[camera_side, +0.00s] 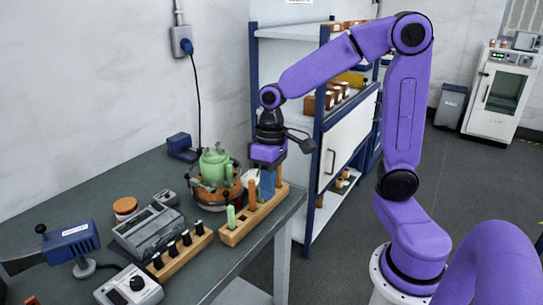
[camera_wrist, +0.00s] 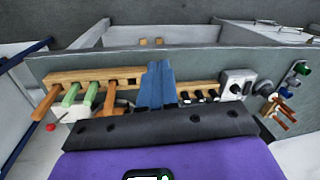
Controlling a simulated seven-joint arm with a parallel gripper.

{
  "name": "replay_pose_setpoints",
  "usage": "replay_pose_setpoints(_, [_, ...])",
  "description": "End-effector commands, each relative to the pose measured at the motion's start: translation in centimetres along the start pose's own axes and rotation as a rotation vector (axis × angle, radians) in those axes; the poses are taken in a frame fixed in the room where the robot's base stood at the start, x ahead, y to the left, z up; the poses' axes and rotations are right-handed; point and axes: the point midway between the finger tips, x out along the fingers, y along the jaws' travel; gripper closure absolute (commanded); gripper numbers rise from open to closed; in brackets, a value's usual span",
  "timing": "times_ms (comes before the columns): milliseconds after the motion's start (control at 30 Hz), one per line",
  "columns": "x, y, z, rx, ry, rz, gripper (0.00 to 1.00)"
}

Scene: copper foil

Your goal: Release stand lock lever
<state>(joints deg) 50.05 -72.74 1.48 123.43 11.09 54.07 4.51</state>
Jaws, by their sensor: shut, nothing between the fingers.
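My gripper (camera_side: 267,185) has its blue fingers shut and empty, pointing down over the wooden rack at the right end of the bench. The fingers also show in the wrist view (camera_wrist: 157,85). A blue labelled device (camera_side: 68,243) on a stand (camera_side: 84,268) is at the left front of the bench, well away from my gripper. A short lever with a black ball knob (camera_side: 41,228) sticks up at its left end. I cannot tell for sure that this is the stand lock lever.
The wooden rack (camera_side: 240,232) holds green and orange handles close to my fingers. A second rack (camera_side: 180,252), a grey instrument (camera_side: 148,230) and a white knob box (camera_side: 128,288) lie between my gripper and the blue device.

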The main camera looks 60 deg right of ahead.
Motion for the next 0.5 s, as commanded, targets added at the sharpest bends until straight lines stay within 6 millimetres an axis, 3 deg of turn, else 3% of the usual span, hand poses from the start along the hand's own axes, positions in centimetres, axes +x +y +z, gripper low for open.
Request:
replay_pose_setpoints(200, [-0.6, 5.2, -4.4, 0.280, 0.030, -0.051, 1.00])
replay_pose_setpoints(500, [-1.4, 14.3, -8.4, 0.647, 0.089, -0.127, 1.00])
